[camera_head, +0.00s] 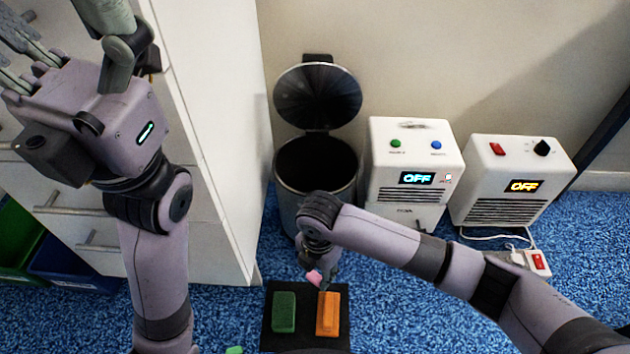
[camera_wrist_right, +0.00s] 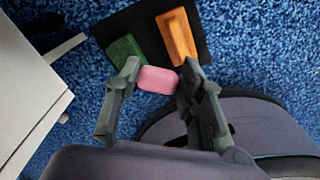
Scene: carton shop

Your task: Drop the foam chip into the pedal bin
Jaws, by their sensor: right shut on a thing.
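The pink foam chip (camera_head: 315,278) is between the fingertips of my right gripper (camera_head: 320,276), which is shut on it above the floor. In the right wrist view the chip (camera_wrist_right: 158,79) sits between the two fingers (camera_wrist_right: 158,78). The pedal bin (camera_head: 285,203) is a dark round bin against the wall, with its lid (camera_head: 318,93) standing up and its mouth open. My right gripper is in front of the bin and lower in the picture, not over its mouth. My left gripper (camera_head: 22,62) is at the upper left, far from the chip, partly cut off by the frame.
A black mat (camera_head: 305,315) with a green pedal (camera_head: 284,311) and an orange pedal (camera_head: 328,314) lies below the right gripper. A white cabinet (camera_head: 215,120) stands left of the bin. Two white OFF-display units (camera_head: 415,150) (camera_head: 510,180) stand right of it.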

